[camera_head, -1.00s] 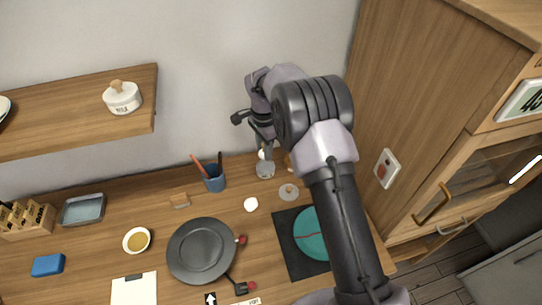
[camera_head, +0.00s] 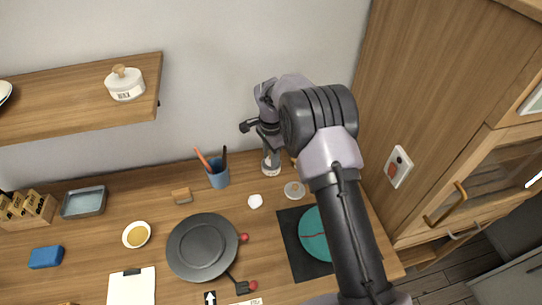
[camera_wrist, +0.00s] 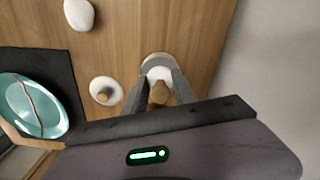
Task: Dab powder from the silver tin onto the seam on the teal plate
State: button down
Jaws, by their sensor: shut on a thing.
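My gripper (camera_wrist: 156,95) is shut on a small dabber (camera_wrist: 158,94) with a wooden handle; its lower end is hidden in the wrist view. The silver tin (camera_head: 271,172) stands near the wall, directly below my gripper. It also shows in the wrist view as a round rim (camera_wrist: 158,60) with white inside, just beyond the fingertips. Whether the dabber touches the powder I cannot tell. The teal plate (camera_head: 313,240) lies on a dark mat, partly covered by my arm in the head view. Its thin red seam (camera_wrist: 33,103) is clear in the wrist view.
A pale lid-like disc (camera_head: 294,190) with a knob lies between tin and dark mat (camera_head: 294,255). A white lump (camera_head: 255,201), a blue cup (camera_head: 218,176) with sticks and a dark pan (camera_head: 202,247) stand to the left. The wall is close behind the tin.

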jog(key=shift+f+b, duration=0.5)
jog(key=shift+f, duration=0.05)
dwell(1.4)
notch_tip(320, 180, up, 7)
jog(key=p, duration=0.4)
jog(key=shift+r, duration=0.1)
dwell(0.6)
